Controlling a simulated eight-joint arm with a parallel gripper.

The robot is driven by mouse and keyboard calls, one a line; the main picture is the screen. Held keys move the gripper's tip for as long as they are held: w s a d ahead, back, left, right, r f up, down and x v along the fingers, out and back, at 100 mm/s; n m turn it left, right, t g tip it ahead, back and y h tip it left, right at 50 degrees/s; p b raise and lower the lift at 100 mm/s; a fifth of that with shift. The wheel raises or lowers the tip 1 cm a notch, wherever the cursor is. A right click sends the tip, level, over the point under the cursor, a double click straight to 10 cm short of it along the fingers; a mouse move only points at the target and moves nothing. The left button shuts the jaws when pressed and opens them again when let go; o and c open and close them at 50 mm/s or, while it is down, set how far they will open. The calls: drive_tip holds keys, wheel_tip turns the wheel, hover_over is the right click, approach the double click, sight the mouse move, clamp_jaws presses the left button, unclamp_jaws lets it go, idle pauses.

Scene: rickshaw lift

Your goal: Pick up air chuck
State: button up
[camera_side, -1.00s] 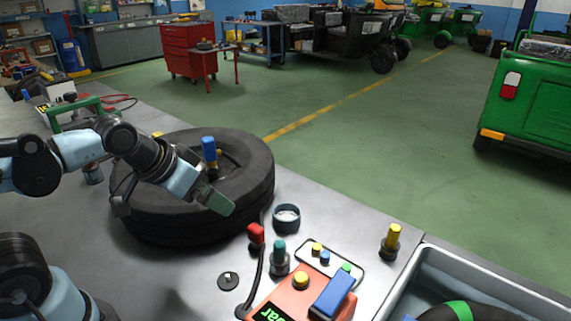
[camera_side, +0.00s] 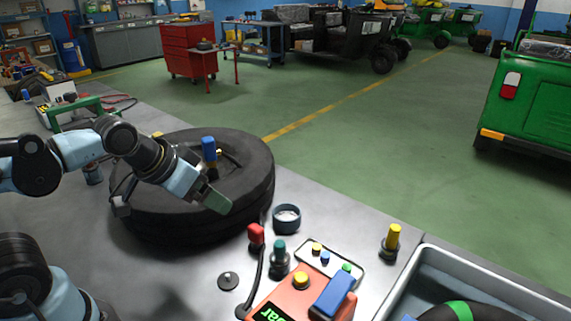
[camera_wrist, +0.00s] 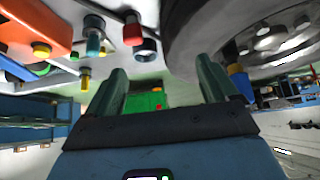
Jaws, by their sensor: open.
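A red-topped piece (camera_side: 256,236), which looks like the air chuck, stands on the grey bench in front of the tyre. A black hose runs close beside it to an orange gauge box; I cannot tell whether they join. In the wrist view the red piece (camera_wrist: 133,30) is at the top, left of the tyre. My gripper (camera_side: 214,198) is above the tyre's near right edge, up and left of the red piece and apart from it. In the wrist view its two green fingers (camera_wrist: 160,84) are spread, with nothing between them up close.
The tyre (camera_side: 254,185) lies flat, with a blue-handled piece (camera_side: 209,148) on it. A dark cup (camera_side: 287,220), a teal-topped piece (camera_side: 279,258), the orange gauge box (camera_side: 283,299) and a yellow-topped piece (camera_side: 391,242) crowd the bench. A grey bin (camera_side: 480,275) is at right.

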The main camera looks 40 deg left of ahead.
drive_tip(key=c, duration=0.4)
drive_tip(key=shift+c, duration=0.2)
wheel_tip(320, 180, up, 11)
drive_tip(key=m+g, duration=0.4)
drive_tip(key=g, duration=0.3)
hover_over(210, 153)
drive_tip(key=shift+w+a+f, duration=0.1)
drive_tip(key=shift+w+a, duration=0.15)
drive_tip(key=shift+a, duration=0.15)
drive_tip(key=shift+m, duration=0.3)
drive_tip(key=shift+w+a+f, duration=0.1)
drive_tip(key=shift+f, duration=2.95)
drive_tip(key=shift+a+f, duration=0.1)
drive_tip(key=shift+f, duration=2.9)
